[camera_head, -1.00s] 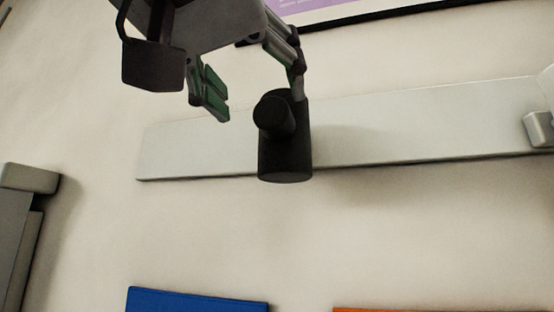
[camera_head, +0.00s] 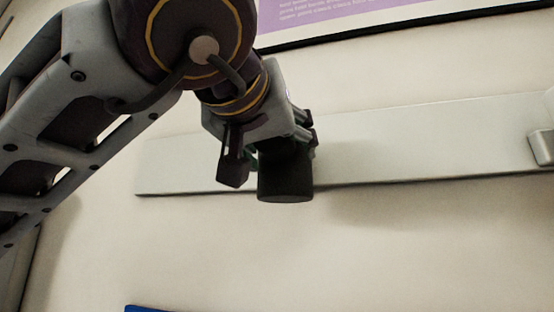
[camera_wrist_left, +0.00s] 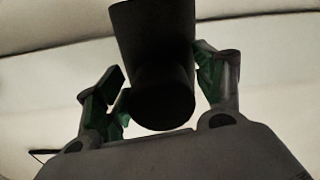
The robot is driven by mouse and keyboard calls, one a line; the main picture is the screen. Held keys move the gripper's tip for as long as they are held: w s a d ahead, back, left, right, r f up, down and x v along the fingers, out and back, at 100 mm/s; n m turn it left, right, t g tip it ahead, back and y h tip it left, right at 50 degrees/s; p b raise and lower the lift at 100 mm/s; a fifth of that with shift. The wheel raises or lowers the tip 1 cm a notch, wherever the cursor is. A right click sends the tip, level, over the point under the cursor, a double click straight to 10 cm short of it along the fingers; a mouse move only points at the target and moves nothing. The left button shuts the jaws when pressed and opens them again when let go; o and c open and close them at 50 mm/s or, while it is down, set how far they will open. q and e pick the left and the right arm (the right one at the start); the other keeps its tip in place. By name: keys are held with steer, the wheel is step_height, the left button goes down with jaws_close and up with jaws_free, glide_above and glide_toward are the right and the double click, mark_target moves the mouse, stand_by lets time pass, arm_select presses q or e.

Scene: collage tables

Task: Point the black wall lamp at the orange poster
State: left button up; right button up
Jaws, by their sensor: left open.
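The black wall lamp (camera_head: 285,184) is a short dark cylinder in front of a pale board on the wall. My left gripper (camera_head: 272,143) is at its upper part and hides much of it in the head view. In the left wrist view the lamp (camera_wrist_left: 155,50) stands between the two open green-padded fingers (camera_wrist_left: 163,88). A light gap shows beside the left finger; the right finger is very close to the lamp, and contact cannot be told. The orange poster is outside both current views. My right gripper is not in view.
The long pale board (camera_head: 430,132) runs across the wall behind the lamp. A small grey block (camera_head: 541,147) is at its right end. A framed purple poster (camera_head: 370,14) is above, and a blue edge (camera_head: 145,308) shows at the bottom. The wall below the lamp is clear.

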arm_select(q)
steer(key=shift+c, duration=0.4)
steer(key=shift+s+a, duration=0.2)
steer(key=shift+s, duration=0.1)
steer(key=c, duration=1.4)
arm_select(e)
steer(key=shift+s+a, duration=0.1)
arm_select(q)
steer(key=shift+a, duration=0.15)
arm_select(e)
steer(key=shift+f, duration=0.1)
